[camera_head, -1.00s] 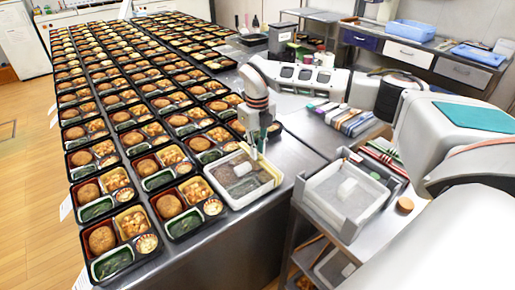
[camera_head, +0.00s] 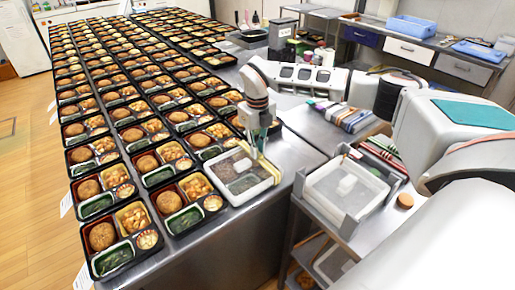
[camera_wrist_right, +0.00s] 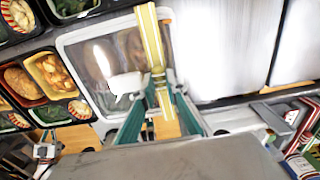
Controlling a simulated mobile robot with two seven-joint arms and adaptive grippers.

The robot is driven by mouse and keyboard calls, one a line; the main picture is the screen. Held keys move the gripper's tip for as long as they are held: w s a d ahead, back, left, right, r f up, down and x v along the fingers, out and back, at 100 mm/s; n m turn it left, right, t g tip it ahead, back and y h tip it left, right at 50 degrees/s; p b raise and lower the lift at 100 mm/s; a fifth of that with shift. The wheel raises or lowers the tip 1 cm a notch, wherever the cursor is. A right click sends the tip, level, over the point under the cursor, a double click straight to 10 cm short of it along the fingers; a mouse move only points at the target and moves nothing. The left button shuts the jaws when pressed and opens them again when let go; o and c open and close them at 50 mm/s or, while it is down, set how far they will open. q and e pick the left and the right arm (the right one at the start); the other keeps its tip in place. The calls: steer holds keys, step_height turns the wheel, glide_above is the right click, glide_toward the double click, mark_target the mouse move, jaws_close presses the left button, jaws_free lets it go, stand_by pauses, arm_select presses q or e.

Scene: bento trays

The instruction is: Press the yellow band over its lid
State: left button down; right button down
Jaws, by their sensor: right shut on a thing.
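The yellow band (camera_wrist_right: 150,38), with a pale stripe along it, runs between the fingers of my right gripper (camera_wrist_right: 163,100). The gripper is shut on it. In the head view the right gripper (camera_head: 258,152) points down over the right part of a white-rimmed box (camera_head: 262,185) with a clear lid. The lid also shows in the wrist view (camera_wrist_right: 92,62), with a white label on it. The band stretches across the lid, away from the fingers. I cannot tell whether it touches the lid. My left gripper is out of view.
Rows of filled bento trays (camera_head: 88,205) stand close on the left of the box. A grey crate (camera_head: 318,207) with a lidded box stands to the right, across a gap. Several coloured bands (camera_head: 345,117) lie on the counter behind it.

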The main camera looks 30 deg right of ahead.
steer(key=shift+f, duration=0.1)
stand_by(0.3)
steer(key=c, duration=1.9)
jaws_free()
steer(key=o, duration=0.5)
steer(key=shift+r, duration=4.05)
